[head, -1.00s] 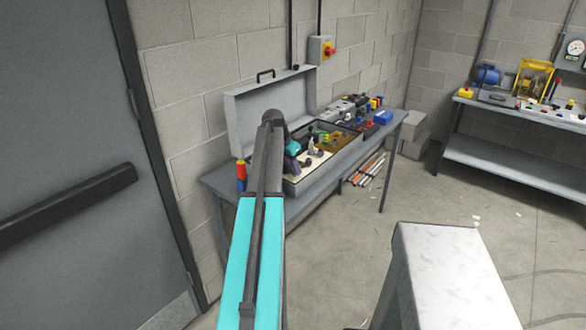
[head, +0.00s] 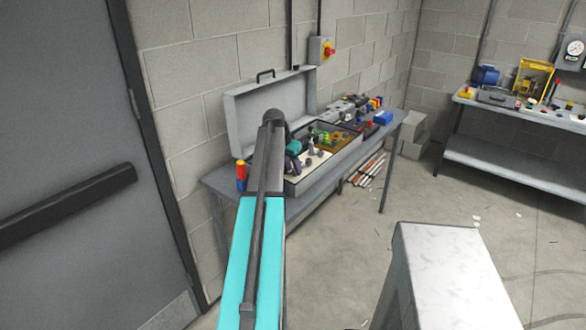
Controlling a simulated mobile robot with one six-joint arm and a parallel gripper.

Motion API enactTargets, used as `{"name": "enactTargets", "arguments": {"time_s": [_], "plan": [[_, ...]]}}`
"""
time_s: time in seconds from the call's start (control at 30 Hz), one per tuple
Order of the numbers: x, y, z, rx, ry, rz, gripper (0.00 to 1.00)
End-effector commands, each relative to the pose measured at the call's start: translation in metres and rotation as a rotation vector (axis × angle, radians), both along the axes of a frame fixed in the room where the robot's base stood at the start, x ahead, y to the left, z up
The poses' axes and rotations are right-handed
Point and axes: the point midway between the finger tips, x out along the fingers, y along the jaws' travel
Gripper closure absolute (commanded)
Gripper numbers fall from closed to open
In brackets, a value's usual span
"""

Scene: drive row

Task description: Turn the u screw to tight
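An open grey case (head: 270,100) stands on the grey bench, its lid raised against the wall. Its tray holds a pale panel (head: 304,180) with small grey fittings (head: 313,150) and a brown panel (head: 338,141) with green and yellow parts. The u screw is too small to pick out among them. My arm reaches over the left part of the case and hides some of it. My gripper (head: 291,164) is a small dark shape at the arm's end, over the pale panel. Its fingers are too small and covered to read, and contact cannot be told.
A red, yellow and blue stack (head: 241,176) stands at the bench's left end. Several small devices and a blue box (head: 383,117) lie to the right of the case. A second bench (head: 510,165) stands at the right. A grey door (head: 65,120) is at the left.

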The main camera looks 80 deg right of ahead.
Motion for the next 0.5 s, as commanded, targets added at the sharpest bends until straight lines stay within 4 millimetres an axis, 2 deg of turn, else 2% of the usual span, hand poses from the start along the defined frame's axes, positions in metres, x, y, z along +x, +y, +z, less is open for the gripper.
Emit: {"name": "enactTargets", "arguments": {"time_s": [0.17,0.5], "plan": [[0.003,0.004,0.011,-0.002,0.0,0.0,0.69],[0.011,0.018,0.049,-0.002,0.0,0.002,0.69]]}}
